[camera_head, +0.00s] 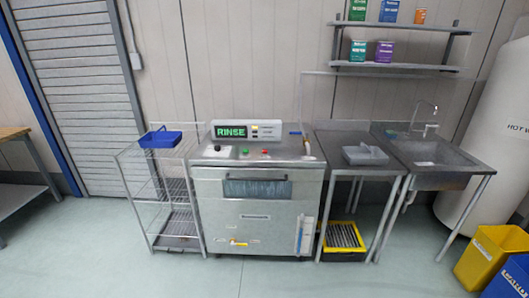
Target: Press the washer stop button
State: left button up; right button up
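The washer (257,200) is a grey steel machine standing against the back wall, with a window in its front. Its display (231,132) reads RINSE in green letters. On its top front panel sit a red button (265,151), a green button (245,150) to the left of it, and a dark knob (217,147) further left. Any lettering by the buttons is too small to read. Neither of my grippers is in view, and nothing touches the buttons.
A wire rack with a blue tray (160,138) stands left of the washer. A steel table (345,168) and a sink (437,160) stand to the right. A yellow bin (487,256) is at the lower right. The floor (300,282) in front is clear.

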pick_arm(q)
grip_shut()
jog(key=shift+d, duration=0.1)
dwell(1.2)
